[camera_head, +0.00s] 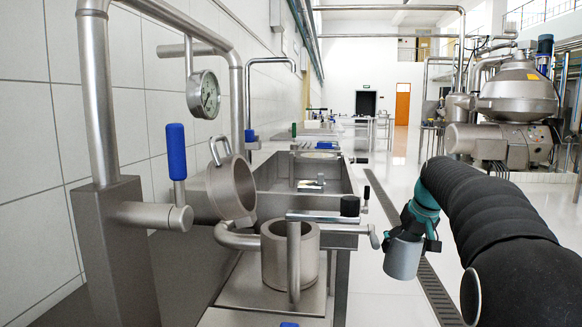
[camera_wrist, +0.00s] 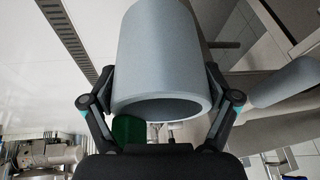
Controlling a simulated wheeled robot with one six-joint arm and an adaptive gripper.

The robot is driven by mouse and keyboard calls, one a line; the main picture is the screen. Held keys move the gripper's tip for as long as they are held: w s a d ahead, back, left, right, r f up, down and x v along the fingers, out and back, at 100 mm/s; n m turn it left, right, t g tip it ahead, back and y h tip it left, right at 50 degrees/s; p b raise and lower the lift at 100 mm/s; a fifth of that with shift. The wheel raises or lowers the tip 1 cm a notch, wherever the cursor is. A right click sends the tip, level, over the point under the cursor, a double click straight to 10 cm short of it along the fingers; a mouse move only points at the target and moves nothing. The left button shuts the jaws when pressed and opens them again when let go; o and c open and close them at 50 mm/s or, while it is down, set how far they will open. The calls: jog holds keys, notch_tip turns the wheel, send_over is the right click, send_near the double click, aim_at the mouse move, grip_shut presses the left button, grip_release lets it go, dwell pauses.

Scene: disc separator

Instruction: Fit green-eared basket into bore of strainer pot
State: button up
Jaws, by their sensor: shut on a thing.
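My gripper (camera_head: 412,236) is shut on a plain grey cylinder, the basket (camera_head: 403,259). It hangs over the floor to the right of the bench in the head view. In the wrist view the basket (camera_wrist: 160,50) sits between both fingers, its round open end facing the camera. A dark green piece (camera_wrist: 128,130), seemingly its ear, shows below the rim. The strainer pot (camera_head: 273,262) is a steel cylinder on the bench, left of my gripper and apart from it. Its round lid (camera_head: 232,188) is swung up to the left. The inside of the bore is mostly hidden.
A crossbar with a black knob (camera_head: 350,206) and an upright post stands in front of the pot. A blue-handled valve (camera_head: 177,150), pipes and a gauge (camera_head: 203,94) stand to the left. A sink (camera_head: 310,172) lies behind.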

jog(key=s+a+r, duration=0.1)
jog(key=a+r, duration=0.4)
jog(key=r, duration=0.9)
jog(key=s+a+r, duration=0.1)
jog(key=a+r, duration=0.2)
jog(key=a, duration=0.5)
jog(key=s+a+r, duration=0.2)
jog(key=a+r, duration=0.1)
jog(key=a, duration=0.4)
jog(key=s+a+r+h+p, duration=0.1)
jog(key=s+a+r, duration=0.1)
jog(key=a, duration=0.6)
jog(key=shift+a+r, duration=0.3)
jog(key=shift+r, duration=0.25)
jog(key=shift+s, duration=0.1)
notch_tip(320, 180, down, 6)
jog(key=b, duration=0.4)
jog(key=shift+r+b, duration=0.1)
jog(key=shift+b, duration=0.25)
jog(key=shift+s+p, duration=0.1)
jog(key=shift+p, duration=0.65)
